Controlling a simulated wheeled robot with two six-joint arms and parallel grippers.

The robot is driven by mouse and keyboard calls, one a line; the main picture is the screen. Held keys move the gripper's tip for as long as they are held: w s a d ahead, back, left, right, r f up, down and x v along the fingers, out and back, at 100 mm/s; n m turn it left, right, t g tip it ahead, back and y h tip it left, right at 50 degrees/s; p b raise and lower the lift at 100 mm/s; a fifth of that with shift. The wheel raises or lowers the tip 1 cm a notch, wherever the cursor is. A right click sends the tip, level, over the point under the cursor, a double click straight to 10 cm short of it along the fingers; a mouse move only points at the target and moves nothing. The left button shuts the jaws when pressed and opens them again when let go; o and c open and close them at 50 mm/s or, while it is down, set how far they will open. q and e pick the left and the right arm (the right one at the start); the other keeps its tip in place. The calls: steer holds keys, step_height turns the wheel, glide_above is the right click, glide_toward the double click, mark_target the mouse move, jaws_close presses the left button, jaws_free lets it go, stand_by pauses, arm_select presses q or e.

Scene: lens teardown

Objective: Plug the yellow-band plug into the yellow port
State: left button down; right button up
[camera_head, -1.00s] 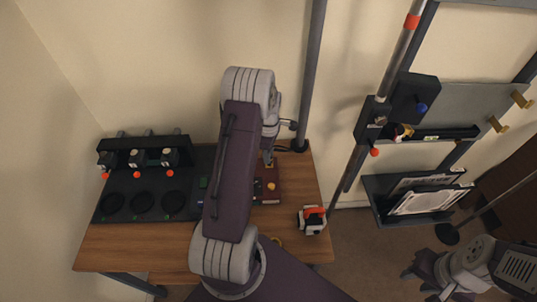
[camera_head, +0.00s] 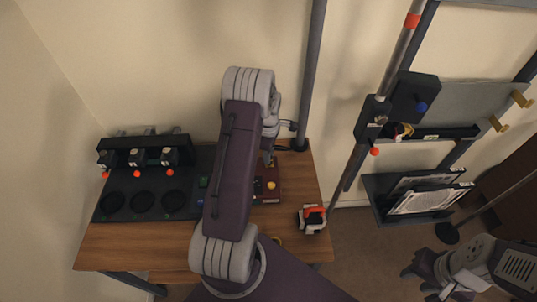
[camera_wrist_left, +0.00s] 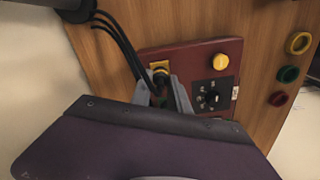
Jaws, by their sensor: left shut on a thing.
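In the left wrist view, the yellow port (camera_wrist_left: 154,62) is a yellow-framed socket on the dark red panel (camera_wrist_left: 185,52). A dark plug with a yellow band (camera_wrist_left: 160,73) is at the port, between the fingertips of my left gripper (camera_wrist_left: 164,88). My left gripper is shut on this plug. I cannot tell how deep the plug sits, since the fingers hide part of it. In the head view, my left gripper (camera_head: 268,160) is over the red panel (camera_head: 268,193), mostly hidden by my arm. My right gripper (camera_head: 418,275) is at the lower right, far from the table; its jaws are unclear.
Dark cables (camera_wrist_left: 120,45) run to the plug area. A red-and-white device (camera_head: 312,218) stands at the table's right.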

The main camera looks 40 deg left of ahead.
arm_select(q)
steer(key=shift+f, duration=0.3)
steer(key=c, duration=1.2)
jaws_free()
steer(key=shift+o, duration=0.2)
step_height(320, 180, up, 9)
steer(key=shift+r, duration=0.1)
